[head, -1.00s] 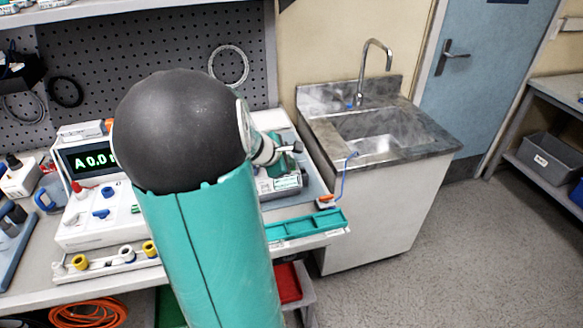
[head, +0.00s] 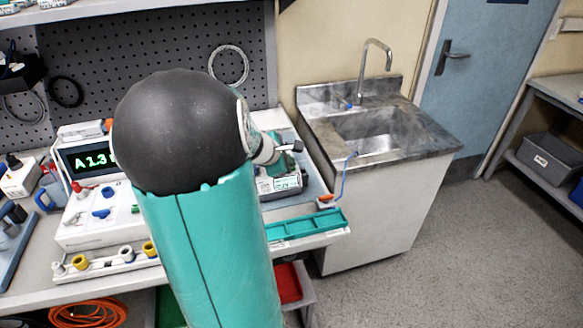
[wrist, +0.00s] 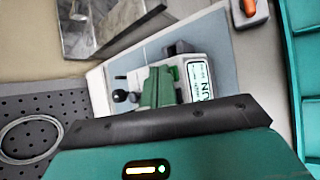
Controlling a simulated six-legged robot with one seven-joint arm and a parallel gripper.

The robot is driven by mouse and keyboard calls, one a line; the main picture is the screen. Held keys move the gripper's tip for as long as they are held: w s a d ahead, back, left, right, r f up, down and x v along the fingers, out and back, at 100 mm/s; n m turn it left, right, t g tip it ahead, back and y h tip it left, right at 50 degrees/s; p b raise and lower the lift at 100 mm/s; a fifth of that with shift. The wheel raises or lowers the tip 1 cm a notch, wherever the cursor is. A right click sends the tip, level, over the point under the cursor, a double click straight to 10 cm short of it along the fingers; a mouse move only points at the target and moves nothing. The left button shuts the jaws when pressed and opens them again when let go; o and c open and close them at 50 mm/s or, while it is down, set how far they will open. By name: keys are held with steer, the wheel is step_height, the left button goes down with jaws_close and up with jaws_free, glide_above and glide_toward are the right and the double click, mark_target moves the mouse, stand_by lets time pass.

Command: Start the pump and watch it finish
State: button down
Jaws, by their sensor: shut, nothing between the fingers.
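The infusion pump (head: 283,187) is a grey unit with a small pale display, lying on the bench just right of my arm. In the wrist view the pump (wrist: 198,78) shows its lit display side-on, with large dark lettering that looks like RUN. My gripper (wrist: 157,72) is shut and empty, its green fingers in front of the pump; I cannot tell whether they touch it. A white bench instrument (head: 95,205) at left has a black display (head: 88,160) with green characters reading A 1.3, its right end hidden by my arm.
A teal compartment tray (head: 305,228) lies at the bench's front edge. The steel sink (head: 375,135) stands to the right. Coiled orange cable (head: 88,314) lies below the bench. Floor at right is clear.

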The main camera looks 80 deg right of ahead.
steer(key=shift+r, duration=0.5)
steer(key=shift+r, duration=2.5)
steer(key=w+a+r+m+t+y, duration=0.1)
steer(key=w+a+r+t, duration=0.15)
steer(key=w+a, duration=0.8)
steer(key=w+a+r+m+t+y, duration=0.15)
steer(key=w+a+t, duration=0.4)
steer(key=a, duration=0.85)
steer(key=a+m+t+y, duration=0.1)
steer(key=a+y, duration=0.5)
steer(key=a, duration=2.2)
steer(key=shift+a+r+m, duration=0.15)
steer(key=shift+r+m, duration=0.2)
steer(key=shift+r, duration=0.1)
